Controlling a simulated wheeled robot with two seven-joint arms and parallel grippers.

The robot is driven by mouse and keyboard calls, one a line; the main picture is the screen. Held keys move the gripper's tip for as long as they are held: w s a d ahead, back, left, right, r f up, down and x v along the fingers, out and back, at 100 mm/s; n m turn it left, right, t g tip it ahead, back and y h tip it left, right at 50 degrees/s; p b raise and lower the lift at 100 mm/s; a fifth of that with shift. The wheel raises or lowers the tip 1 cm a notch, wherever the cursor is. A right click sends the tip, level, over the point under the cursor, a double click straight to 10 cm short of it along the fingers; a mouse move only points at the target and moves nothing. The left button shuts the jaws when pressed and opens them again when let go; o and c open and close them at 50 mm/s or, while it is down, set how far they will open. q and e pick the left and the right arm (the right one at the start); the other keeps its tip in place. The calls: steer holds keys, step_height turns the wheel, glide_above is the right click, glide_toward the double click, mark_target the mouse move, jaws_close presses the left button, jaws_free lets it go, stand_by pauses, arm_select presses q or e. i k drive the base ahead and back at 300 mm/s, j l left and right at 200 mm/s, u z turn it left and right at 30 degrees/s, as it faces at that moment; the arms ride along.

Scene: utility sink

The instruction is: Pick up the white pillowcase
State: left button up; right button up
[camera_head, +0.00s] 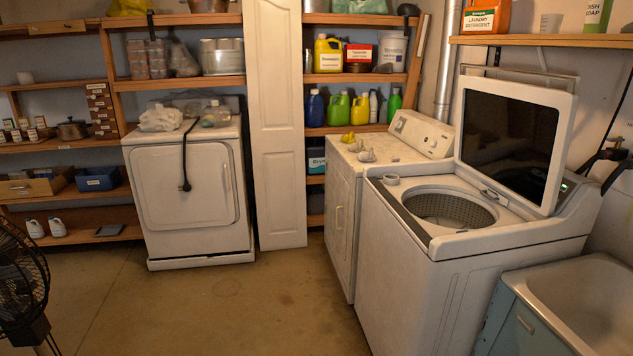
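A crumpled white bundle (160,118) lies on top of the white front-loading dryer (190,185) at the back left. It looks like cloth or a thin bag, and I cannot tell if it is the white pillowcase. No other thing in view is clearly a pillowcase. Neither of my grippers shows in the head view.
A top-loading washer (450,275) with its lid (508,135) raised stands at the right, a second white machine (345,205) behind it. A sink (585,300) is at the lower right, a black fan (20,280) at the left. The middle floor (210,310) is clear.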

mark_target(365, 156)
steer(key=i+u, duration=0.15)
steer(key=i, duration=2.25)
steer(key=i+z, duration=0.15)
steer(key=i, duration=0.3)
steer(key=i+z, duration=0.15)
steer(key=i, duration=0.3)
steer(key=i+j+z, duration=0.2)
steer(key=i, duration=0.25)
steer(key=i+j+z, duration=0.15)
steer(key=i, duration=0.25)
steer(key=i+j+z, duration=0.15)
steer(key=i, duration=0.3)
